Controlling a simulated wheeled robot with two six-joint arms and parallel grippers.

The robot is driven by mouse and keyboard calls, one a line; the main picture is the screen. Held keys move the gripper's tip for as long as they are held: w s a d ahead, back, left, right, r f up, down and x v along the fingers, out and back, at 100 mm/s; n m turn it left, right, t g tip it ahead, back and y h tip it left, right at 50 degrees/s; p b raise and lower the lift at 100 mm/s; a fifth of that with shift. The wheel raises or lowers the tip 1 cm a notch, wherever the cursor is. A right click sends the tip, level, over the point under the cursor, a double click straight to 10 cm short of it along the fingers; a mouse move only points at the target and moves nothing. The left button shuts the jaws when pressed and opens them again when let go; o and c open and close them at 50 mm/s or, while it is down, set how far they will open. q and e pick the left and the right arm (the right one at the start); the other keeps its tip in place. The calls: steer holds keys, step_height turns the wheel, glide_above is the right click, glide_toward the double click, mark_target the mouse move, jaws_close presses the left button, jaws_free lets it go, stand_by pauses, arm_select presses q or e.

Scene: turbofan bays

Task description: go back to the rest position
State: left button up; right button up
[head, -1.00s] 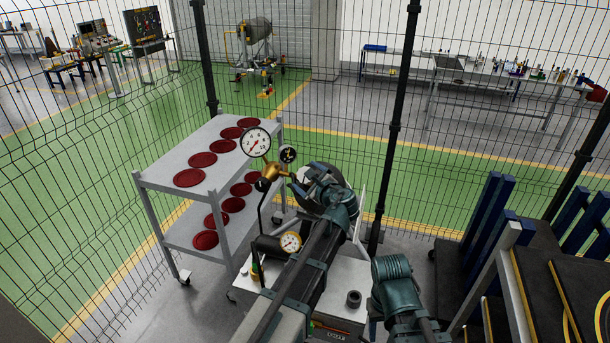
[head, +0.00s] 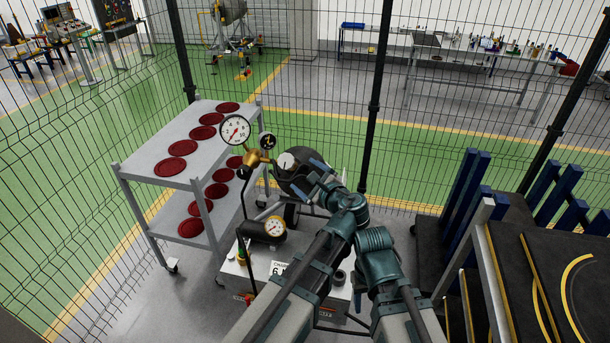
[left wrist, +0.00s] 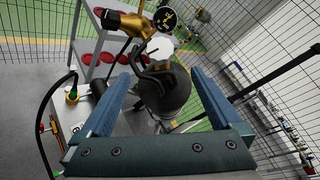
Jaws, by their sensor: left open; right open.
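My left gripper (head: 313,178) is open, its two blue fingers apart with nothing between them. It is in front of a dark rounded tank (head: 293,183). In the left wrist view, both fingers of the left gripper (left wrist: 162,82) frame the tank (left wrist: 168,92), which lies beyond them; whether they touch it I cannot tell. My right arm shows at the lower middle of the head view, folded beside the left arm, and its gripper does not show.
A brass fitting (head: 254,160) with a large white gauge (head: 235,131) stands left of my left gripper. A black-bodied gauge (head: 274,227) is on the white box (head: 232,272) below. A grey trolley (head: 135,174) holds red discs. A dark rack (head: 508,262) stands right; mesh fence lies behind.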

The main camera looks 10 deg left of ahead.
arm_select(q)
steer(key=s+a+f+n+g+h, duration=0.3)
steer(key=s+f+n+g, duration=0.1)
steer(key=s+f+n, duration=0.3)
steer(key=s+a+f+n+g+h, duration=0.3)
steer(key=s+f+n+g, duration=0.1)
steer(key=s+f+n, duration=0.25)
steer(key=s+d+f+n+g+h+b, duration=0.1)
steer(key=s+d+f+b, duration=0.4)
steer(key=f, duration=0.5)
steer(key=s+d+f+n+g+h+b, duration=0.1)
steer(key=s+d+f+g+b, duration=0.1)
steer(key=s+d+f+b, duration=0.4)
steer(key=d+f+b, duration=0.3)
steer(key=f+b, duration=0.1)
steer(key=b, duration=0.2)
steer(key=shift+s+d+f+g+h, duration=0.2)
steer(key=shift+d+g+h, duration=0.1)
steer(key=shift+h, duration=0.1)
